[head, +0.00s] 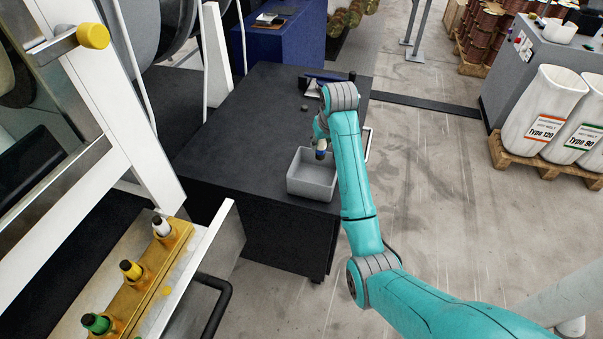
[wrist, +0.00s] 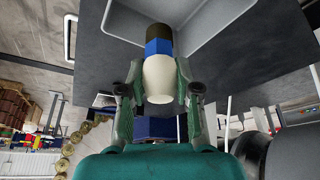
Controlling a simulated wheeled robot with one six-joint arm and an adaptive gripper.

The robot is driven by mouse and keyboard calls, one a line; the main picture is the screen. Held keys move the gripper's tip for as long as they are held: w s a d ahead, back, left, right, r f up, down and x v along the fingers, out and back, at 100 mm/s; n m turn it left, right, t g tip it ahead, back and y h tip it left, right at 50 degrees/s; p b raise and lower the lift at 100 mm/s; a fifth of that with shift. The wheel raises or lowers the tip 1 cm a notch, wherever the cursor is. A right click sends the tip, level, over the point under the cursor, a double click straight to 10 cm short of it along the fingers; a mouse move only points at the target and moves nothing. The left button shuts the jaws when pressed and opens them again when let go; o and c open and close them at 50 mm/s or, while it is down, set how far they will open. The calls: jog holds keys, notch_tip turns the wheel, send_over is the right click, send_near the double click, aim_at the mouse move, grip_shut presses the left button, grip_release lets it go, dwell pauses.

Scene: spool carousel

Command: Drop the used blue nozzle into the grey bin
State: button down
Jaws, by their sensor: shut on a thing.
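The used nozzle (wrist: 158,75) has a white body, a blue band and a dark tip. My gripper (wrist: 158,88) is shut on its white part, one finger on each side. In the head view the nozzle (head: 320,152) shows small, with its blue part below my gripper (head: 320,140). The grey bin (head: 306,190) is an open box on the dark bench top. The nozzle is over the bin's opening at its far right side in the head view. In the wrist view the bin (wrist: 222,30) lies behind the dark tip. The exact height above the bin floor is hard to tell.
The dark bench (head: 235,130) is mostly clear left of the bin. A small dark piece and tools lie at its back. A yellow rack (head: 150,270) holding white, yellow and green nozzles stands at lower left. A white machine frame (head: 125,100) rises at the left.

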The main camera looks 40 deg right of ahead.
aim_at(320, 155)
jog(key=shift+f, duration=2.75)
jog(key=c, duration=0.7)
grip_release()
jog(key=shift+c, duration=0.2)
jog(key=v, duration=0.7)
jog(key=shift+s+r, duration=0.15)
jog(key=shift+r, duration=0.1)
